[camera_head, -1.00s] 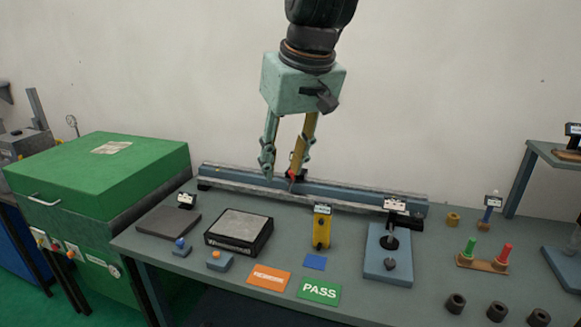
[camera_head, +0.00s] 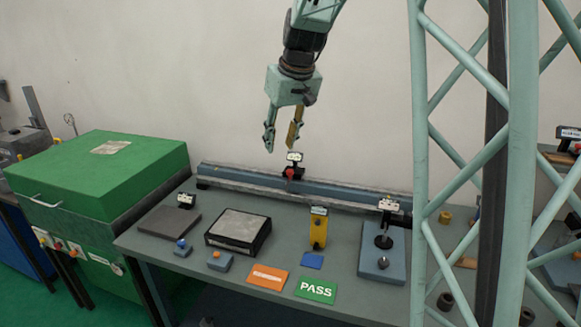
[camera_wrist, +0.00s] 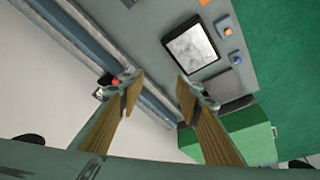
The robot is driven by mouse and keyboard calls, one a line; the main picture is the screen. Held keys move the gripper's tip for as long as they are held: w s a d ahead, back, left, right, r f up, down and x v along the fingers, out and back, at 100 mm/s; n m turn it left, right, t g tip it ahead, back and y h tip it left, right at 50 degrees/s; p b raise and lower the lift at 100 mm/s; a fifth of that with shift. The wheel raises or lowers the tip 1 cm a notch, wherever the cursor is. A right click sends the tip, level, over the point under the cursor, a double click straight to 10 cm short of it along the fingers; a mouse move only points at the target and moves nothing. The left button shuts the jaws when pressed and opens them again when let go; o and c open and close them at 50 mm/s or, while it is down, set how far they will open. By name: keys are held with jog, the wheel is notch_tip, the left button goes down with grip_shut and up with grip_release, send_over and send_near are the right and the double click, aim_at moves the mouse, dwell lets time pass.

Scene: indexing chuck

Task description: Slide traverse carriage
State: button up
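The traverse carriage (camera_head: 291,173) is a small block with a red knob and a white label plate on top. It sits on the long blue-grey rail (camera_head: 345,191) at the back of the bench, left of the rail's middle. Its red knob also shows in the wrist view (camera_wrist: 116,82), partly beside the left finger. My gripper (camera_head: 280,148) is open and empty, with fingers pointing down, above the rail and clear of the carriage, slightly to its left. In the wrist view, my gripper's fingers (camera_wrist: 160,90) are wide apart with nothing between them.
A green cabinet (camera_head: 95,172) stands left of the bench. In front of the rail are a black-framed plate (camera_head: 238,230), a yellow block (camera_head: 318,232) and a blue-based fixture (camera_head: 381,262). My lattice column covers much of the bench's right side.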

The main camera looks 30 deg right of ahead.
jog(key=w+d+f+p, duration=0.3)
jog(key=w+d+f, duration=0.1)
jog(key=w+d, duration=0.4)
jog(key=p, duration=0.3)
send_near(290, 170)
jog(key=v, duration=0.5)
jog(key=shift+s+a, duration=0.2)
jog(key=shift+s, duration=0.2)
jog(key=shift+f, duration=0.15)
jog(key=shift+w+x, duration=0.2)
jog(key=shift+x, duration=6.55)
jog(key=shift+d, duration=0.1)
jog(key=shift+c, duration=0.3)
grip_shut()
